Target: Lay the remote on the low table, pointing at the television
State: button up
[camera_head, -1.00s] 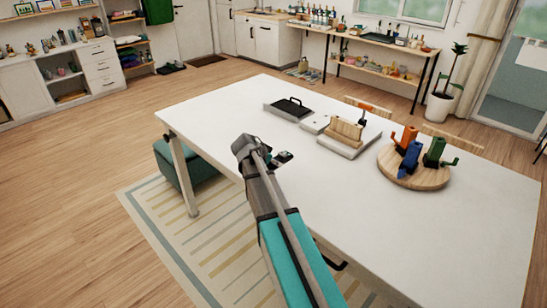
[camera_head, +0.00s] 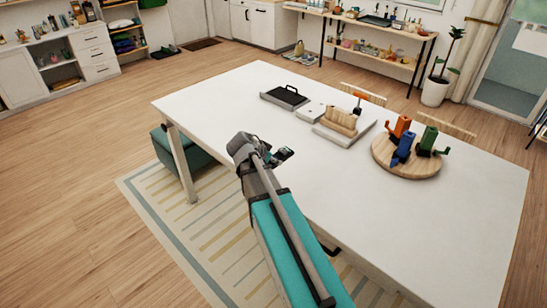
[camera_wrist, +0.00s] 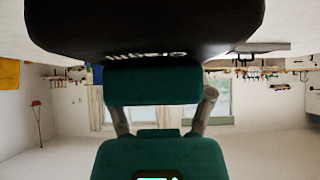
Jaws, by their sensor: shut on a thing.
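My gripper (camera_head: 283,154) is small and dark in the head view, at the end of my arm, over the near left part of the white table in the picture. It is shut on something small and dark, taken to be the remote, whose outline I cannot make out. In the wrist view, which is upside down, dark and teal parts of my own arm and gripper fill the middle, and no remote shows clearly. I see no television in either view. I cannot tell whether the long white table (camera_head: 400,225) is the low table.
On the white table stand a black-handled tray (camera_head: 286,97), a board with a wooden rack (camera_head: 341,121), and a round wooden board (camera_head: 405,170) with orange, blue and green things. Left of the striped rug (camera_head: 215,225), the floor is open.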

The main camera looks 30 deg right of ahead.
dwell(0.4)
jog(key=s+a+n+t+y, duration=0.1)
jog(key=s+a+n+t, duration=0.1)
jog(key=a, duration=1.5)
jog(key=shift+s+a+n+t, duration=0.35)
jog(key=shift+s+n, duration=0.55)
jog(key=shift+s, duration=0.3)
jog(key=shift+d, duration=0.15)
